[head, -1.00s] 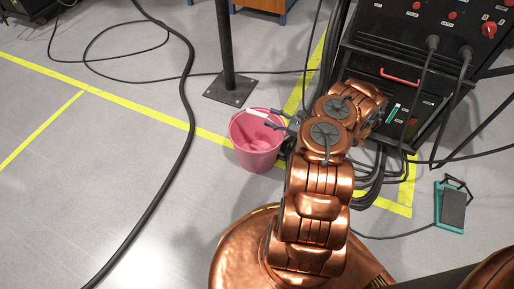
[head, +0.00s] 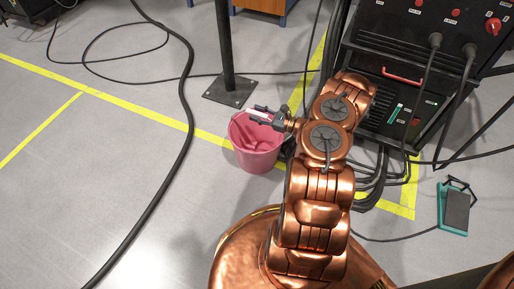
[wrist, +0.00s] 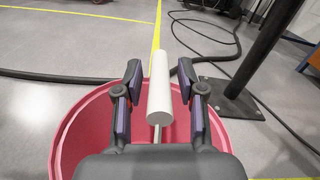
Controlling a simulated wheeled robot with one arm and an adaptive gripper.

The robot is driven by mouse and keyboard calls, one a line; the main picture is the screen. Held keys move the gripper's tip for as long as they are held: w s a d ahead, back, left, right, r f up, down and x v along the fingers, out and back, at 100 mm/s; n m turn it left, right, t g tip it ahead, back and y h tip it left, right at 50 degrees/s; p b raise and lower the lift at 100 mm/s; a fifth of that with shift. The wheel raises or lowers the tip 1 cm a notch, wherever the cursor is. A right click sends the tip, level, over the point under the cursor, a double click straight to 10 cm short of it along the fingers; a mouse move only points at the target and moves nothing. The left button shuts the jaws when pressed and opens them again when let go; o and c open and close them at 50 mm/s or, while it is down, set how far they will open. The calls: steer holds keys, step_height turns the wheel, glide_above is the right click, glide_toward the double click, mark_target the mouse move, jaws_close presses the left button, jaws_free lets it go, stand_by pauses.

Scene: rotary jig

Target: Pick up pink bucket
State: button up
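The pink bucket (head: 258,160) stands upright on the grey floor, left of my arm in the head view. Its pink rim and inside wall (wrist: 75,135) show in the wrist view. A white cylindrical handle grip (wrist: 159,92) on a thin wire lies above the bucket's opening. My gripper (head: 263,114) is over the bucket's top at the handle. In the wrist view my gripper (wrist: 162,84) is open, with one finger on each side of the white grip and a gap on both sides. The gripper body hides the near part of the bucket.
A dark post on a square base plate (head: 231,92) stands just behind the bucket. A black control cabinet (head: 400,80) with cables is at the right. A thick black cable (head: 188,110) runs along the floor at the left. A teal foot pedal (head: 454,208) lies far right.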

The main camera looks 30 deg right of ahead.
jaws_close()
stand_by(0.7)
